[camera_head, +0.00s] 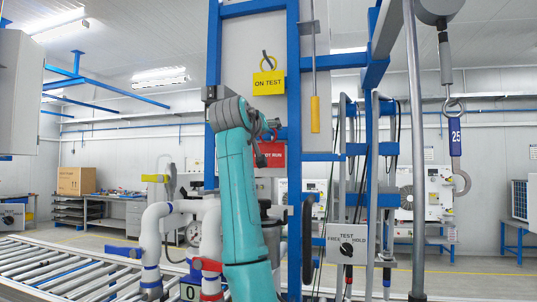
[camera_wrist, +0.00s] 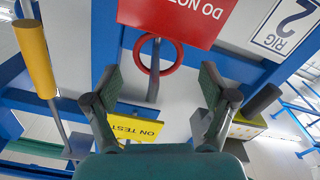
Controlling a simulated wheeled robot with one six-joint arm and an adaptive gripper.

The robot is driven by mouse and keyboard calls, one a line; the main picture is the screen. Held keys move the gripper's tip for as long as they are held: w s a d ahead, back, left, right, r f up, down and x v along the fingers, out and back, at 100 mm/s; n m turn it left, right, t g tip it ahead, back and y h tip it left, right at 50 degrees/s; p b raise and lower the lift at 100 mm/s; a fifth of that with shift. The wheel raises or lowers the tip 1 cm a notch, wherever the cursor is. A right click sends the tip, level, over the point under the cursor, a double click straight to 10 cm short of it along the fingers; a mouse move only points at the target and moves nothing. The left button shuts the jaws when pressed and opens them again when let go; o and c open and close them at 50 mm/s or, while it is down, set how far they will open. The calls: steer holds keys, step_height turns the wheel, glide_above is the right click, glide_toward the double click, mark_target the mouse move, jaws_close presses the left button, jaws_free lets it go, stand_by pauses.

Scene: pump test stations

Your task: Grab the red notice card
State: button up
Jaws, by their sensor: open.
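The red notice card (camera_head: 271,155) hangs on the stand's panel, below the yellow ON TEST card (camera_head: 268,83). My arm hides its left part in the head view. In the wrist view the red card (camera_wrist: 178,18) shows upside down, cut by the top edge. Its red ring (camera_wrist: 180,58) is around a grey hook (camera_wrist: 154,82). My gripper (camera_wrist: 172,72) is open and empty, its fingertips on either side of the ring and hook. I cannot tell whether a fingertip touches the ring. The yellow card (camera_wrist: 132,129) shows behind the fingers.
Blue posts (camera_head: 294,130) frame the panel. A yellow-handled pull rod (camera_head: 315,114) hangs at the right; its handle shows at the left in the wrist view (camera_wrist: 35,58). A TEST switch box (camera_head: 346,244), a crane hook (camera_head: 457,150) and white pipes (camera_head: 152,235) stand around.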

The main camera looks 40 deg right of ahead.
steer(key=shift+r+x, duration=0.2)
steer(key=shift+x, duration=1.8)
steer(key=shift+c, duration=0.2)
steer(key=c, duration=1.4)
